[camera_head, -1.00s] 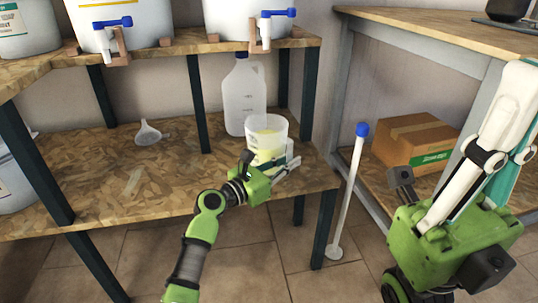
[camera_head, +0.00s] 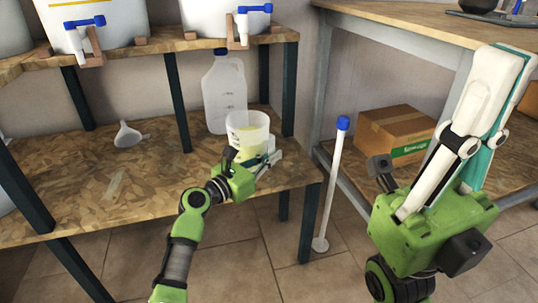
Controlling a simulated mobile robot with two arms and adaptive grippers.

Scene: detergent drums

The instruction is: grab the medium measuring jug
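A translucent measuring jug (camera_head: 247,132) with yellowish markings stands near the right front of the lower shelf, and I take it to be the medium one. No other measuring jug can be made out for comparing sizes. My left gripper (camera_head: 246,161) is right at the jug's front lower part, with finger parts to its left and right. It hides the jug's base, and I cannot tell whether the fingers press on it. My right gripper (camera_head: 498,100) is raised at the right, away from the jug. Its long white and teal fingers overlap, so their gap is unclear.
A large translucent bottle (camera_head: 224,92) stands close behind the jug. A white funnel (camera_head: 127,134) lies to the left on the shelf (camera_head: 90,185). Drums with blue taps sit above. A white pole (camera_head: 332,185) with a blue top and a cardboard box (camera_head: 393,128) are right.

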